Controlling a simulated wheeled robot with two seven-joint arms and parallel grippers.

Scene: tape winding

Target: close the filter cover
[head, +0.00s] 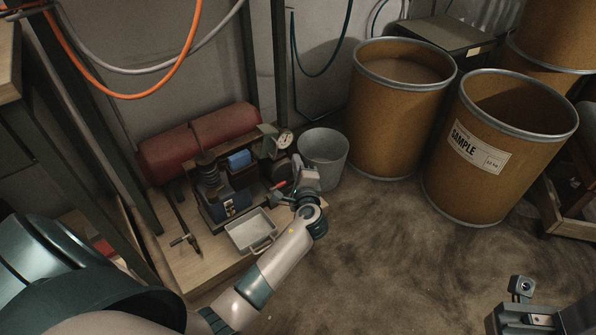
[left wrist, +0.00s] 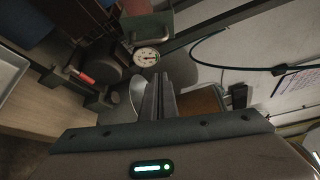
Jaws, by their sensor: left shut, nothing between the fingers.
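A small machine (head: 232,203) with a blue roll on top, a dial gauge (head: 284,139) and a round dark housing (head: 279,167) stands on a wooden base at left. I cannot tell which part is the filter cover. A red-tipped lever (head: 278,185) sits on its right side; it also shows in the left wrist view (left wrist: 82,76). My left gripper (head: 305,175) is at the machine's right side, near the lever and housing. In the left wrist view its fingers (left wrist: 158,95) are together and empty, below the gauge (left wrist: 147,56). Part of my right arm end (head: 540,315) shows; its fingertips are hidden.
A grey bucket (head: 323,157) stands just behind my left gripper. A pale tray (head: 251,231) lies before the machine, and a red cylinder (head: 200,138) behind it. Brown drums (head: 399,120) stand at the back right. The floor (head: 390,265) in the middle is clear.

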